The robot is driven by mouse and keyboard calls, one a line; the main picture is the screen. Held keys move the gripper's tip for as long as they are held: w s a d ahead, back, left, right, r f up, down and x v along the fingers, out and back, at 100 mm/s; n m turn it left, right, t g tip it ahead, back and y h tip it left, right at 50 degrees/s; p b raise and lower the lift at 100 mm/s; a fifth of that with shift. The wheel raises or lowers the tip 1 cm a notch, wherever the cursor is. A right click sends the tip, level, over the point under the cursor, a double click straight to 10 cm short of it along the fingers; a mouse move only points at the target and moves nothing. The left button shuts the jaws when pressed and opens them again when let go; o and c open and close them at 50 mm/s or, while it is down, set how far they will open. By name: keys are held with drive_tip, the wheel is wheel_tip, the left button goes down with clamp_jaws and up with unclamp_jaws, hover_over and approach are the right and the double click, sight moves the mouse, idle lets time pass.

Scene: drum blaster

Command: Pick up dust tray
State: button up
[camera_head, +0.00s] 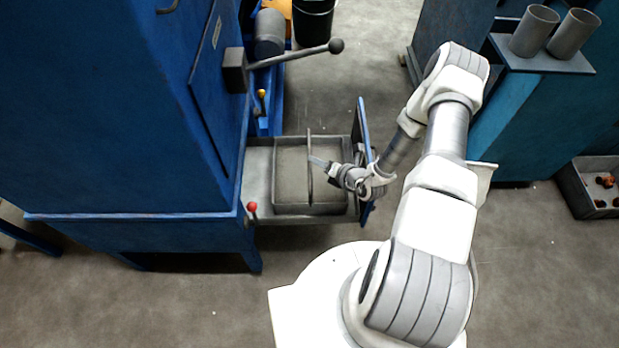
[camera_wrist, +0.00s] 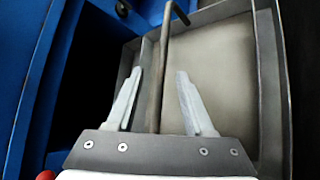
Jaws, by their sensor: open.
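The dust tray (camera_head: 292,210) is a grey rectangular tray with a thin bar handle (camera_head: 309,150) arching over it. It sits in a pulled-out drawer of the blue machine. It also fills much of the wrist view (camera_wrist: 225,65). My gripper (camera_head: 320,163) is over the tray, close to the handle. In the wrist view my gripper (camera_wrist: 160,75) is open, and the handle bar (camera_wrist: 157,60) runs between its two fingers without visible contact. I cannot tell how deep the bar sits between the fingers.
The blue machine (camera_head: 110,110) stands at the left, with a ball-ended lever (camera_head: 300,58) and a red knob (camera_head: 252,206) near the drawer. The drawer front (camera_head: 362,125) rises beside my wrist. A teal cabinet (camera_head: 505,110) and a grey bin (camera_head: 590,190) stand right.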

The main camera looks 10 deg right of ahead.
drive_tip(key=b+x, duration=0.2)
drive_tip(key=x, duration=0.4)
drive_tip(key=shift+w+f, duration=0.1)
drive_tip(key=shift+f, duration=0.25)
clamp_jaws()
idle(1.1)
drive_tip(key=shift+w+r, duration=0.15)
drive_tip(key=shift+r, duration=0.05)
